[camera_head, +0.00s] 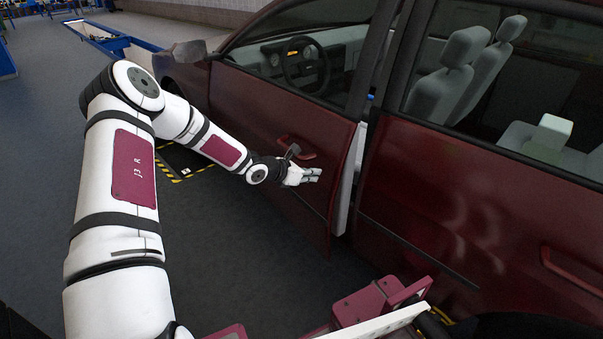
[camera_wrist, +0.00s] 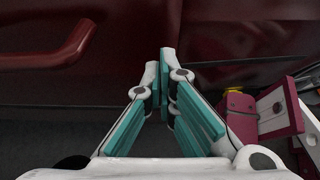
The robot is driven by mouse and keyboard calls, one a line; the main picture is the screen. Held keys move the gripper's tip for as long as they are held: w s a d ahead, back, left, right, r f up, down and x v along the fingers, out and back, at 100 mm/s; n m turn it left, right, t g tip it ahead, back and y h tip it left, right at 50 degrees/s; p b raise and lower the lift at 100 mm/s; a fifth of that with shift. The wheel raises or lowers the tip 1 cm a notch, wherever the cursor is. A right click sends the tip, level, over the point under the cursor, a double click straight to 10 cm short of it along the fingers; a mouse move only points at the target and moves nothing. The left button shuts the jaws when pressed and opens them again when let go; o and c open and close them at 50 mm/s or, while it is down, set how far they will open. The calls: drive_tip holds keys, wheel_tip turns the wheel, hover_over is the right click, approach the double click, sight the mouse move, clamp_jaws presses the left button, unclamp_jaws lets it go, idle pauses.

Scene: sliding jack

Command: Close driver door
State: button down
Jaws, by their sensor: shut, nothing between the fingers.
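The dark red driver door (camera_head: 268,112) stands slightly ajar on the car. A gap shows between its rear edge and the door pillar (camera_head: 350,175). The door handle (camera_head: 297,148) is near the rear edge; it also shows at the upper left of the wrist view (camera_wrist: 50,45). My gripper (camera_head: 314,175) is beside the outer door face, just below and right of the handle. In the wrist view my gripper's fingertips (camera_wrist: 160,65) are together, with nothing between them, pointing at the red panel. I cannot tell whether they touch the door.
The closed rear door (camera_head: 480,215) with its handle (camera_head: 570,268) lies to the right. The side mirror (camera_head: 190,53) sticks out at the upper left. Yellow-black floor marking (camera_head: 180,177) lies beside the car. Dark floor at left is clear; blue equipment (camera_head: 110,40) stands at the back.

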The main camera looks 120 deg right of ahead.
sight(330, 170)
drive_tip(key=shift+s+d+p, duration=0.15)
drive_tip(key=shift+s+d, duration=0.1)
drive_tip(key=shift+s, duration=0.8)
drive_tip(key=shift+s+d+p, duration=0.15)
drive_tip(key=shift+s+d, duration=0.05)
drive_tip(key=shift+s, duration=0.85)
